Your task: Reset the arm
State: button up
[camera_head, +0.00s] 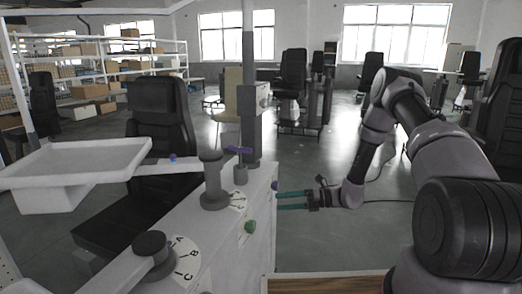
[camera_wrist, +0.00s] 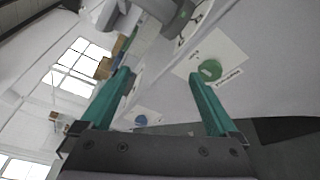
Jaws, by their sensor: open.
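My arm reaches out from the right side of the head view. My gripper (camera_head: 277,201) has teal fingers that point left at the side of the white machine housing (camera_head: 262,236). It is open and holds nothing. In the wrist view the two fingers of my gripper (camera_wrist: 160,88) stand well apart. A green round button (camera_wrist: 210,69) on a white label shows near the right finger, and a blue button (camera_wrist: 141,120) shows between the fingers. The green button (camera_head: 250,226) is also in the head view, below and left of the fingertips. Touching cannot be told.
Dark knobs (camera_head: 152,253) on lettered dials and a purple-topped lever (camera_head: 239,150) stand on the housing. A white tray (camera_head: 84,158) sticks out left, beside a black seat (camera_head: 160,135). A wooden surface (camera_head: 325,284) lies at the bottom. Floor between housing and arm is open.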

jog(key=s+d+r+n+g+h, duration=0.1)
jog(key=s+d+r+n+h, duration=0.15)
jog(key=r+n, duration=0.4)
jog(key=s+d+r+n+h, duration=0.1)
jog(key=s+r+n+h, duration=0.25)
jog(key=r, duration=0.65)
jog(key=s+d+r+n+g+h, duration=0.1)
jog(key=s+d+r+n+h, duration=0.1)
jog(key=r+n, duration=0.45)
jog(key=s+d+r+n+t+h, duration=0.3)
jog(key=s+d+r+n+t, duration=0.1)
jog(key=s+r, duration=0.4)
jog(key=s+d+r+n+t+h, duration=0.3)
jog(key=s+d+r+n, duration=0.3)
jog(key=s+r, duration=0.2)
notch_tip(320, 180, up, 3)
jog(key=shift+s+d+f+t+h, duration=0.1)
jog(key=shift+s+d+t+h, duration=0.2)
jog(key=shift+t, duration=0.4)
jog(key=shift+w+a, duration=0.1)
